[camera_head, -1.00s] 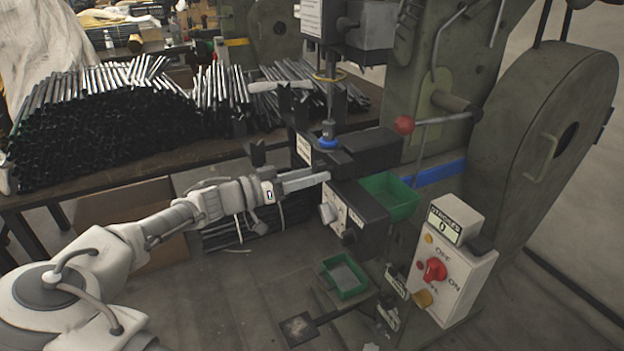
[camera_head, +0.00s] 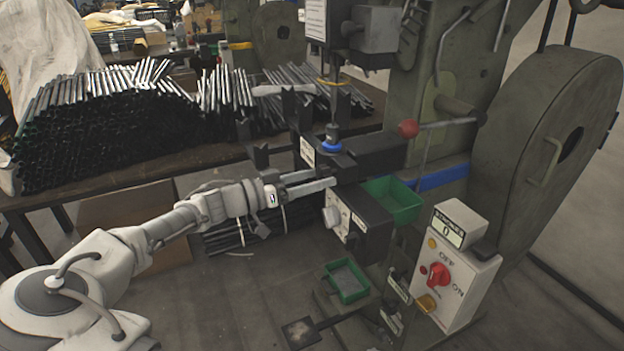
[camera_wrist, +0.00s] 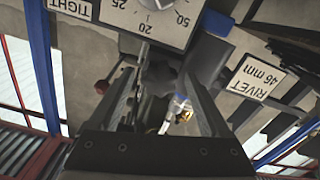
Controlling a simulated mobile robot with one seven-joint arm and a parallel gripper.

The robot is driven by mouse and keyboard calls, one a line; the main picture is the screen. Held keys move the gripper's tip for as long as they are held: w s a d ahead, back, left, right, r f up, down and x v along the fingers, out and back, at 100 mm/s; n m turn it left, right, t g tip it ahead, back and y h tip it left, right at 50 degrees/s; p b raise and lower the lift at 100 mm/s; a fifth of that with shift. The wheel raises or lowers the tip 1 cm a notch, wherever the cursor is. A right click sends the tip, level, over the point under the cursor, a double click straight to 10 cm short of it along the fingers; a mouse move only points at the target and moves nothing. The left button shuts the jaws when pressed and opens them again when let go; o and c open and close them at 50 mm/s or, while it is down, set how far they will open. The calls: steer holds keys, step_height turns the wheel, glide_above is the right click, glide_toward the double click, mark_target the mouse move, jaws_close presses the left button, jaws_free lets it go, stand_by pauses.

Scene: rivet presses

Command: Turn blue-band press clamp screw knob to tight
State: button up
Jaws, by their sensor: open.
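The blue-band press (camera_head: 430,110) stands at the right, with a blue stripe (camera_head: 445,176) on its body. My gripper (camera_head: 335,181) is open, its fingers beside the press's dark clamp block, above a dial box (camera_head: 368,222). In the wrist view my gripper (camera_wrist: 165,90) has its fingers apart. A dark, lobed, knob-like shape (camera_wrist: 160,76) shows between them; I cannot tell whether it is the clamp screw knob or whether the fingers touch it. An upside-down TIGHT label (camera_wrist: 70,8) and numbered dial plate (camera_wrist: 150,22) are at the top of that view.
A green bin (camera_head: 398,200) and a lower green tray (camera_head: 346,280) are on the press. A red-ball lever (camera_head: 408,129) sticks out above. A control box with red switch (camera_head: 438,275) stands at right. Stacked tubes (camera_head: 100,125) fill the table behind.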

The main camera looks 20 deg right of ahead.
steer(key=a+p, duration=0.4)
steer(key=a, duration=1.3)
steer(key=shift+s+a, duration=0.2)
steer(key=shift+s, duration=0.1)
